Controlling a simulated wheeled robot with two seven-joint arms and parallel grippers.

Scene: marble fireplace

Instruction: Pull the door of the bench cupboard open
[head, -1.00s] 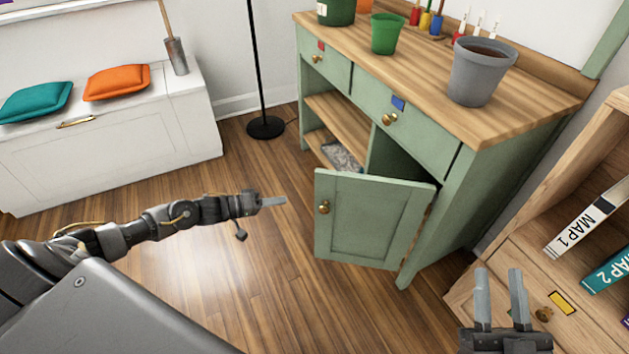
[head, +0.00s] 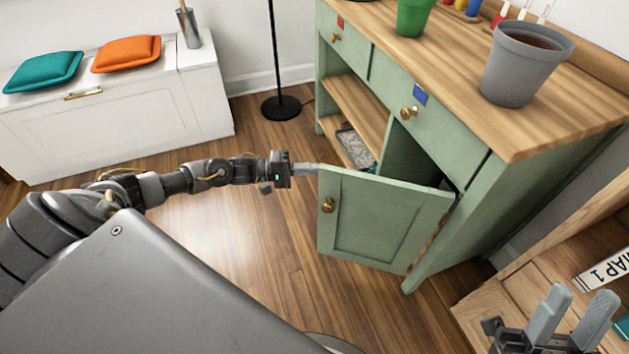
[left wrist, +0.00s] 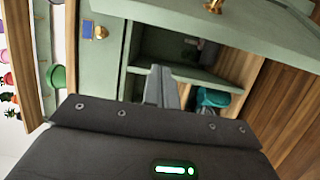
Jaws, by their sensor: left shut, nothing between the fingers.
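The bench cupboard (head: 478,205) is green with a wooden top. Its door (head: 385,222) stands partly open, hinged on the right, with a brass knob (head: 327,205) on its outer face. My left gripper (head: 312,168) is shut and empty, at the top of the door's free edge; I cannot tell whether it touches. In the left wrist view the shut fingers (left wrist: 161,85) point toward the cupboard opening, with the door (left wrist: 225,28) across the top. A teal thing (left wrist: 212,98) shows inside. My right gripper (head: 578,308) is open and empty at the lower right.
A grey pot (head: 521,68) and a green pot (head: 412,16) stand on the worktop. A black lamp stand (head: 279,105) is behind my left gripper. A white bench (head: 120,125) is at the left. A wooden shelf (head: 488,298) is close to my right gripper. The floor before the door is clear.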

